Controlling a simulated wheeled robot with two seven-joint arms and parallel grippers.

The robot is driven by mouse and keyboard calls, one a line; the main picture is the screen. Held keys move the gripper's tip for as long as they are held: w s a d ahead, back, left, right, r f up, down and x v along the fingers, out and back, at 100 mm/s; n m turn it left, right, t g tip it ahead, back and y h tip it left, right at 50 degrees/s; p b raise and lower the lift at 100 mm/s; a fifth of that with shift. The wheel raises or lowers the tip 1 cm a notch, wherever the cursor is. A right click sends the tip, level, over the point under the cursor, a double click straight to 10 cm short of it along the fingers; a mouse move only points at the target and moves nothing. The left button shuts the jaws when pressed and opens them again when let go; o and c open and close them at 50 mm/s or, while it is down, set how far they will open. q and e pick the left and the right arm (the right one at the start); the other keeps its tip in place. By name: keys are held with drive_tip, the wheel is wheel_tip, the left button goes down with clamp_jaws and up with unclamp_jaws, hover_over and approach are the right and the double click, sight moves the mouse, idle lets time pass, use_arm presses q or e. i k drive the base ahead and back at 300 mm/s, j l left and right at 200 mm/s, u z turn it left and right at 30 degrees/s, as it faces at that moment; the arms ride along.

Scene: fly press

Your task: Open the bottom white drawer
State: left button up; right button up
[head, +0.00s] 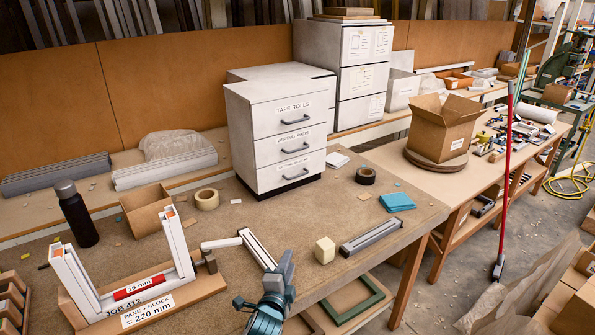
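A white three-drawer cabinet (243,146) stands on the workbench, left of the picture's middle. Its bottom drawer (274,179) has a dark bar handle (295,172) and a label too small to read. All three drawers look flush with the cabinet front. The upper two drawers are labelled TAPE ROLLS (293,108) and WIPING PADS (293,138). My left gripper (279,272), teal and grey, is low in the picture at the bench's front edge, well below and apart from the drawer. It touches no handle; its finger gap is unclear. My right gripper is out of view.
A white frame on a wooden base (195,293) stands left of my gripper. A cream block (325,250), a grey metal bar (370,236) and a black tape roll (366,176) lie on the right. Bare bench (255,212) lies before the cabinet.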

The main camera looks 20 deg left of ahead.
sight(270, 177)
drive_tip(key=i+j, duration=0.25)
drive_tip(key=i, duration=0.25)
drive_tip(key=i+j, duration=0.3)
drive_tip(key=i, duration=0.2)
